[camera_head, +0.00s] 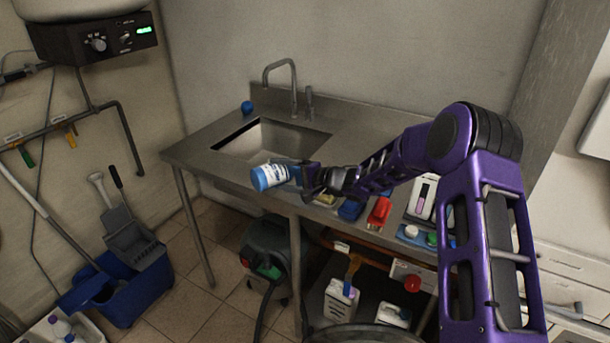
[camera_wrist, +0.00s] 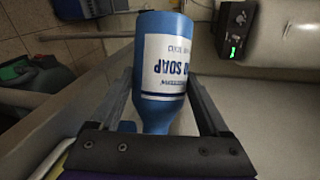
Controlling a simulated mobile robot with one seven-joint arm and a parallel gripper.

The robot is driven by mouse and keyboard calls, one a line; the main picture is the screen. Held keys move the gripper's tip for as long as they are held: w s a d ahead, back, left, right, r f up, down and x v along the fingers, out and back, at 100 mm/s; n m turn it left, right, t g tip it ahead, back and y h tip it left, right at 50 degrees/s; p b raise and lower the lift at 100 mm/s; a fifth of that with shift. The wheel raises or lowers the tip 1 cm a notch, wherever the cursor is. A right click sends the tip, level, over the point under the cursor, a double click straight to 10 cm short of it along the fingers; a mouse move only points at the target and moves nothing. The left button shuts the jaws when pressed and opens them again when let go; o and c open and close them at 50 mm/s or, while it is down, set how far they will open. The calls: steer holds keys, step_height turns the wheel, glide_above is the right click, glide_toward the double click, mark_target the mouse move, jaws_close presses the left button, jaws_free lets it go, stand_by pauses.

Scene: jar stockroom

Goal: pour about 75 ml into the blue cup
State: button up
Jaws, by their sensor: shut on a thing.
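My gripper (camera_head: 303,178) is shut on a blue soap bottle (camera_head: 268,177) in front of the sink. The bottle has a white label reading "SOAP" and lies tilted over, its broad end to the left in the head view. In the wrist view the bottle (camera_wrist: 166,75) sits between the two fingers, its narrower end toward my gripper. I cannot tell whether it has a cap. A small blue object (camera_head: 247,107) stands at the sink's back left corner; it may be the blue cup, but it is too small to tell. No liquid is seen flowing.
The steel sink (camera_head: 268,140) has a faucet (camera_head: 290,78) behind it. A blue item (camera_head: 351,210), a red bottle (camera_head: 379,212) and other containers stand along the counter's front right. A blue mop bucket (camera_head: 137,290) is on the floor at left. The counter's left end is clear.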

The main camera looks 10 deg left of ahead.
mark_target(279, 184)
steer(key=shift+d+r+m, duration=0.1)
steer(key=shift+r+m, duration=0.3)
stand_by(1.4)
steer(key=f+n, duration=0.1)
steer(key=f+n+h, duration=0.1)
steer(key=a+n, duration=0.1)
steer(key=shift+s+f, duration=0.4)
steer(key=shift+s+f+n+h+b, duration=0.1)
steer(key=shift+f+n+h+b, duration=0.4)
steer(key=shift+b, duration=0.35)
steer(key=shift+r+t, duration=0.1)
steer(key=shift+t, duration=0.2)
steer(key=shift+n+h, duration=0.3)
steer(key=shift+h, duration=0.1)
